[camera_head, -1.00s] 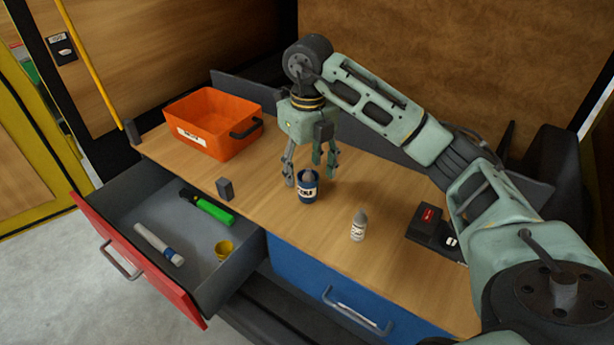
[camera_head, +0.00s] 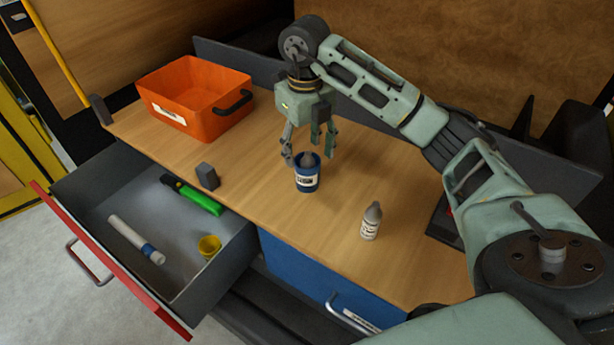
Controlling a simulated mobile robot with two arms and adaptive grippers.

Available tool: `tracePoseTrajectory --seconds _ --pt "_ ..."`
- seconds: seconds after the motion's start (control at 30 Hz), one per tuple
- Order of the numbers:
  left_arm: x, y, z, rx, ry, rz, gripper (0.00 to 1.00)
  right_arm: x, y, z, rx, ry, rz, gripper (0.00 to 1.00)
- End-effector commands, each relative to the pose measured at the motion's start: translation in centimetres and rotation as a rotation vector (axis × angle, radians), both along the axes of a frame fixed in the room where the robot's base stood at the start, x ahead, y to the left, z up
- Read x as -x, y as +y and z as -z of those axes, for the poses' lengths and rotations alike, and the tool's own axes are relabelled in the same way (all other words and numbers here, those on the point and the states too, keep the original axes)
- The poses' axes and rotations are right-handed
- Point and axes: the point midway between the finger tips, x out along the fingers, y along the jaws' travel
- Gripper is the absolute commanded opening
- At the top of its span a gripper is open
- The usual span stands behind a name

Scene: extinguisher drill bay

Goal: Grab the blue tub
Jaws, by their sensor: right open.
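The blue tub (camera_head: 307,181) is a small round container with a white label, standing upright on the wooden worktop. Something grey sticks up inside its mouth. My right gripper (camera_head: 308,160) points down over the tub with its fingers apart. One fingertip is at the left of the rim and the other at the right, slightly behind. I cannot tell whether a finger touches the tub. My left gripper is not in view.
A white bottle with a grey cap (camera_head: 371,222) stands right of the tub. A small dark block (camera_head: 207,176) stands to the left, an orange bin (camera_head: 215,123) at the back left. The open drawer (camera_head: 94,242) holds a green-handled tool, a white tube and a yellow cup.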

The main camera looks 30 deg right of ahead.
Motion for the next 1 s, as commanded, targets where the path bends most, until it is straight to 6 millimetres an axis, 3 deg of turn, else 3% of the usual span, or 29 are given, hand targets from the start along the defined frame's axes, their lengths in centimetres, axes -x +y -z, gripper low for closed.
tracePoseTrajectory --seconds 0.47,0.73,1.0 --pt "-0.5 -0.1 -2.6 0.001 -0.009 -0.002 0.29 0.1 0.1 5.4 -0.001 0.002 0.0 0.59" --pt "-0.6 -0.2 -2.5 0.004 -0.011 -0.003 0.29 0.0 0.1 5.9 -0.001 -0.001 -0.001 0.59" --pt "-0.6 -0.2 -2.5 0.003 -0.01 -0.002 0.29 0.0 0.1 5.9 -0.001 -0.001 -0.001 0.37"
